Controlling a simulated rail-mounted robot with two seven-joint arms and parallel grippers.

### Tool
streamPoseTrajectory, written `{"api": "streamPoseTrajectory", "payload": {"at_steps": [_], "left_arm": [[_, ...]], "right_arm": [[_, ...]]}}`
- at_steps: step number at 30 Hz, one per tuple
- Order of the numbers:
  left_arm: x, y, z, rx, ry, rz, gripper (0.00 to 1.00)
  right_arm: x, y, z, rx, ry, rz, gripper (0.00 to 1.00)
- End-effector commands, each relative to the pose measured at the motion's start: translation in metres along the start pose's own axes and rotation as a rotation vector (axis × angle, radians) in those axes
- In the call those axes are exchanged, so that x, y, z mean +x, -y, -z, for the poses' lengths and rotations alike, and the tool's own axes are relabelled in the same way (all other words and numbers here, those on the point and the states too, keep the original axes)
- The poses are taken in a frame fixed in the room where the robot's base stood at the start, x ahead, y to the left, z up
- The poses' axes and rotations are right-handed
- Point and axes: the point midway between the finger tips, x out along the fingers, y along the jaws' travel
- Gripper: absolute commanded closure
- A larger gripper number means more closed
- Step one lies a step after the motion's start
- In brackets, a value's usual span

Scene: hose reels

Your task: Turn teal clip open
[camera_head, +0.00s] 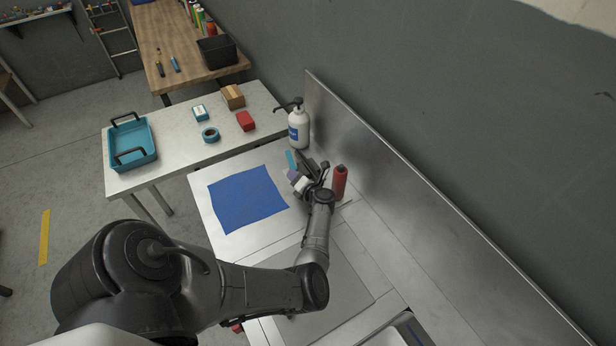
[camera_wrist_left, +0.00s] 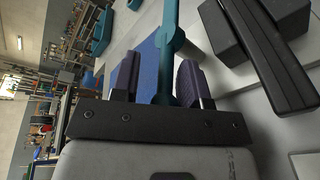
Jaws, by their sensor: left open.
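The teal clip (camera_head: 291,158) shows in the head view as a short teal strip just beyond my left gripper (camera_head: 299,178); the gripper hides part of it. In the left wrist view the teal clip (camera_wrist_left: 170,22) is a long bar with a rounded joint, reaching down between the two purple-padded fingers of my left gripper (camera_wrist_left: 158,78). The fingers stand apart, with a gap showing on the clip's left side. I cannot tell whether the right finger touches it. My right gripper is not in view.
A blue mat (camera_head: 246,198) lies left of the gripper. A red bottle (camera_head: 340,182) stands close on its right, and a white pump bottle (camera_head: 298,130) behind. A metal back panel (camera_head: 400,180) bounds the right side. A side table holds a teal tray (camera_head: 133,141) and small items.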

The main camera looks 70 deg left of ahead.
Motion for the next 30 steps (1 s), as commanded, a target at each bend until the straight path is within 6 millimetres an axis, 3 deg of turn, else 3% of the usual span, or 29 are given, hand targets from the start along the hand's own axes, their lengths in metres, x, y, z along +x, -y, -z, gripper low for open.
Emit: {"api": "streamPoseTrajectory", "payload": {"at_steps": [5,6,8,10,21,30], "left_arm": [[-0.007,-0.026,-0.018,-0.007,0.001,-0.003,0.59],[-0.009,-0.035,-0.023,-0.009,0.002,-0.004,0.53],[-0.024,-0.032,-0.028,-0.006,0.005,0.0,0.43],[-0.039,-0.036,-0.035,-0.006,0.004,-0.002,0.59],[-0.104,-0.044,-0.059,-0.004,0.002,0.001,0.59],[-0.128,-0.049,-0.068,-0.001,0.001,-0.001,0.59]], "right_arm": [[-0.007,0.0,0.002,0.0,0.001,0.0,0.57],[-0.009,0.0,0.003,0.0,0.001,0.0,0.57],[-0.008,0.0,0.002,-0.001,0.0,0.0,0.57],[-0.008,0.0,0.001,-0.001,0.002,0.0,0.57],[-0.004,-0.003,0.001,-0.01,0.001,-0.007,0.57],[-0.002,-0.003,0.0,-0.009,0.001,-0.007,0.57]]}}
